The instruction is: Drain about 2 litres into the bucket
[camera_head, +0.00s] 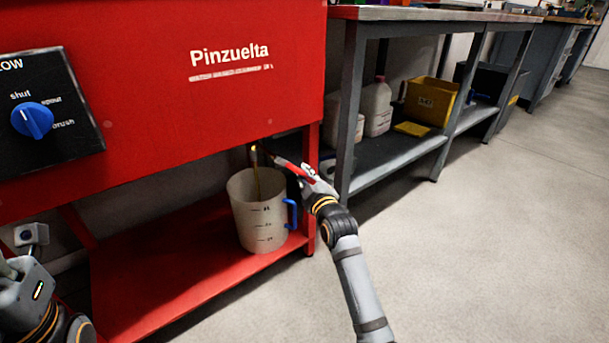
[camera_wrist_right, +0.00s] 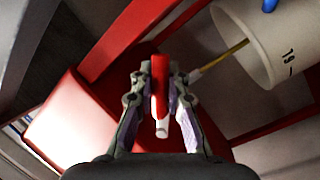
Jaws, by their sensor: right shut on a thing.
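The bucket (camera_head: 262,225) is off-white with dark level marks and a blue handle. It stands upright on the red machine's lower shelf. A thin yellow-brown stream (camera_head: 256,175) falls into it from a small spout (camera_head: 253,151); the level inside cannot be read. My right gripper (camera_head: 290,167) is shut on the red lever (camera_wrist_right: 160,85), to the right of the spout and above the bucket's rim. In the right wrist view the stream (camera_wrist_right: 232,52) runs into the bucket (camera_wrist_right: 255,45). My left wrist shows at the lower left; its fingertips are not clear.
The red machine (camera_head: 200,110) has a blue knob (camera_head: 32,120) on a black panel. Its red shelf (camera_head: 150,265) is clear left of the bucket. A grey workbench (camera_head: 400,165) stands right, with jugs (camera_head: 377,106) and a yellow bin (camera_head: 430,101). The floor at right is clear.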

